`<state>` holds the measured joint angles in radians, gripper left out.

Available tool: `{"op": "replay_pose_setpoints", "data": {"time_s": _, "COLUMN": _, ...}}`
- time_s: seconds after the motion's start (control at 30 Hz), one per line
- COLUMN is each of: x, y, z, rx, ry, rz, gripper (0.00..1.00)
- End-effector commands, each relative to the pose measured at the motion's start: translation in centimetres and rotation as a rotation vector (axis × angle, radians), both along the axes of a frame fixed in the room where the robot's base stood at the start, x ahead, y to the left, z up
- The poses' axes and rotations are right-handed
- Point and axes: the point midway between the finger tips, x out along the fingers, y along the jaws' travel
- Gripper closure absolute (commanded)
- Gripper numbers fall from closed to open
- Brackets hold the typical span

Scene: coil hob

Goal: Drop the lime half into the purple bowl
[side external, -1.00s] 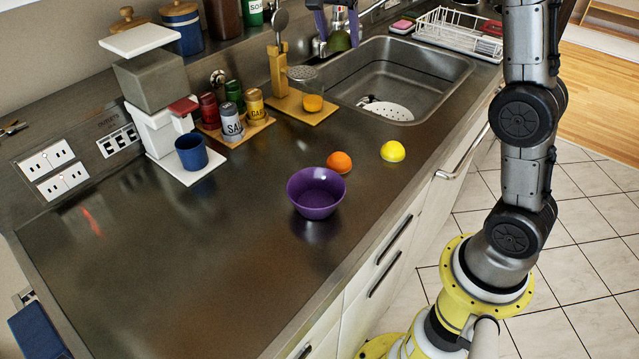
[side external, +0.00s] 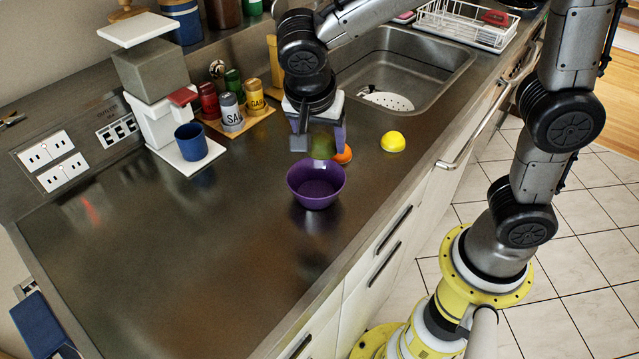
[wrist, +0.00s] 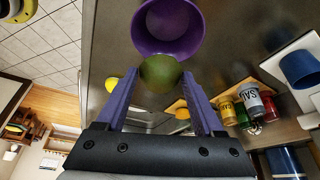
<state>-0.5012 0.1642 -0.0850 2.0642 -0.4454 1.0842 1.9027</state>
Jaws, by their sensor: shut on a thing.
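The purple bowl (side external: 316,185) stands upright on the dark metal counter in the side view. It also shows at the top of the wrist view (wrist: 168,47). My gripper (side external: 322,146) is just above the far side of the bowl. Its purple fingers are shut on the green lime half, which shows between the fingertips in the wrist view (wrist: 160,73). In the side view the lime half (side external: 322,147) is partly hidden by a finger. It is above the bowl's rim level.
An orange fruit (side external: 343,155) is close behind the bowl, partly hidden. A yellow lemon half (side external: 393,141) lies to the right. The blue mug (side external: 190,142) and spice jars (side external: 230,112) stand at left. The sink (side external: 420,75) is behind. The counter's front left is clear.

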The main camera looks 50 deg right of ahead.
Motion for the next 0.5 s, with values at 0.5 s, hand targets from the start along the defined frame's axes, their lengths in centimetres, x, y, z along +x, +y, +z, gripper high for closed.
{"op": "replay_pose_setpoints", "data": {"time_s": 0.5, "x": 0.0, "y": -0.1, "z": -5.0, "rx": -0.001, "ry": 0.002, "rz": -0.001, "gripper": 0.94}}
